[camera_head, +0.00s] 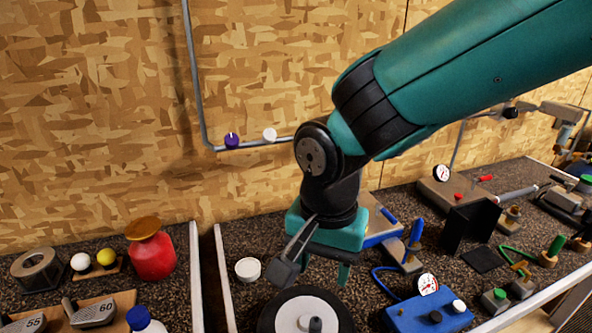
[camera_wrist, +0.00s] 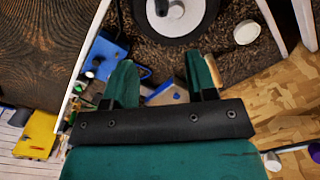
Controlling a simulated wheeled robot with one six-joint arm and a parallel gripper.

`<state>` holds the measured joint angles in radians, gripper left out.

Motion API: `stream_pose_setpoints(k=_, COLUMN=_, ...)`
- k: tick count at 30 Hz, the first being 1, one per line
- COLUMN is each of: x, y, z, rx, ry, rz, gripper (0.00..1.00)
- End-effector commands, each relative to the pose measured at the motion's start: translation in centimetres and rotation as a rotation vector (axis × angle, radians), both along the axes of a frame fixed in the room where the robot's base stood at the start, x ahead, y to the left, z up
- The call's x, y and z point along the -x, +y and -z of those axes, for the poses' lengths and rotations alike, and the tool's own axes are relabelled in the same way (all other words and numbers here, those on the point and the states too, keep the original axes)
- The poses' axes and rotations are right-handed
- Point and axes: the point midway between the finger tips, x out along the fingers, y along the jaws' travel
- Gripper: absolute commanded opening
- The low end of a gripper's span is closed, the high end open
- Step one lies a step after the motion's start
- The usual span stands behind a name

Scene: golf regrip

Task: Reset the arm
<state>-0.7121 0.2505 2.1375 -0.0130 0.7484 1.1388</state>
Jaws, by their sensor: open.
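My teal arm reaches in from the upper right in the head view, and my gripper (camera_head: 327,268) hangs over the speckled bench (camera_head: 235,295). In the wrist view my gripper (camera_wrist: 160,82) shows two teal fingers well apart. Nothing is between them except bench and things farther below. In the head view a round black disc with a white centre (camera_head: 304,318) lies just in front of my gripper, cut by the lower edge. It also shows in the wrist view (camera_wrist: 196,30), beyond the fingertips.
A white round lid (camera_head: 248,269) lies left of my gripper. A blue gauge box (camera_head: 430,311), a black angled plate (camera_head: 472,225) and several small tools stand to the right. A red bottle (camera_head: 151,255) and golf club heads (camera_head: 92,312) are on the left bench, across a gap.

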Motion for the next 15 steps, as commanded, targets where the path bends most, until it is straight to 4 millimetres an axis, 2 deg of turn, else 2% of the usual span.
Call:
stream_pose_setpoints(k=5, x=2.0, y=-4.0, z=-2.6, rx=-0.109, ry=-0.005, rz=-0.272, gripper=0.52)
stream_pose_setpoints(k=9, x=5.3, y=-7.2, z=-4.5, rx=-0.22, ry=-0.058, rz=-0.596, gripper=0.52)
stream_pose_setpoints(k=15, x=9.3, y=-9.2, z=-5.6, rx=-0.308, ry=-0.165, rz=-0.933, gripper=0.52)
